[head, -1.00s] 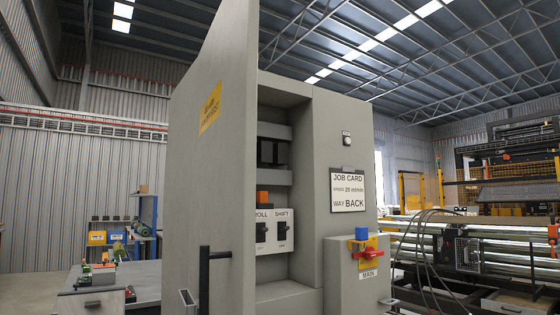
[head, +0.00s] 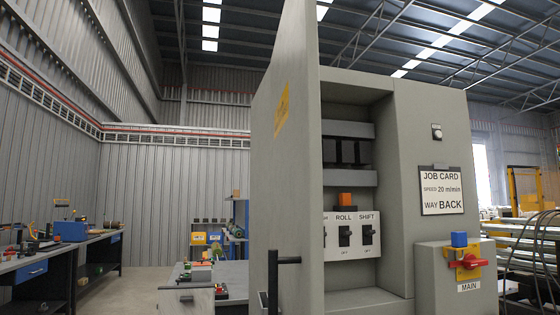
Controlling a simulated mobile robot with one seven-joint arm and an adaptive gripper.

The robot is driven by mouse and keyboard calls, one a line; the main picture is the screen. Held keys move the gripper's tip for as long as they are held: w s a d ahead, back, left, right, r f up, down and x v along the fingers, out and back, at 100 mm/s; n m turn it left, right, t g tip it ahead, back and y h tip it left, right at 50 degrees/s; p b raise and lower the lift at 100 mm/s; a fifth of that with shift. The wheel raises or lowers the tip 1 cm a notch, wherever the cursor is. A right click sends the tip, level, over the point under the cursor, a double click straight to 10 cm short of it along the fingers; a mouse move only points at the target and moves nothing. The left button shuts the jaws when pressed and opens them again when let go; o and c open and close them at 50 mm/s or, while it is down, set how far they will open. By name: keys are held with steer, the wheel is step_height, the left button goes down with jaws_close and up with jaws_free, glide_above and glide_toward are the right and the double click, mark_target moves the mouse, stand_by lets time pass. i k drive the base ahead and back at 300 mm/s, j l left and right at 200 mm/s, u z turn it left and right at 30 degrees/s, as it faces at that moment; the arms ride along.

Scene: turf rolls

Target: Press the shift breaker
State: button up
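The shift breaker (head: 367,235) is a small black toggle on a white panel under the word SHIFT, inside the open grey cabinet. The roll breaker (head: 345,236) is beside it on the left, under ROLL. An orange block (head: 345,199) sits just above the ROLL label. The open cabinet door (head: 292,170) stands to the left of the opening and hides part of the panel's left end. My gripper is not in the head view.
Right of the opening are a job card (head: 442,190) reading WAY BACK, and a box with a red MAIN switch (head: 468,263) and a blue block (head: 459,239). A workbench (head: 40,262) stands far left.

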mark_target(370, 233)
steer(key=i+l+u, duration=0.15)
steer(key=l, duration=0.4)
steer(key=i+l+u, duration=0.2)
steer(key=l, duration=0.3)
steer(key=l+u, duration=0.15)
steer(key=l, duration=0.4)
steer(key=k, duration=0.05)
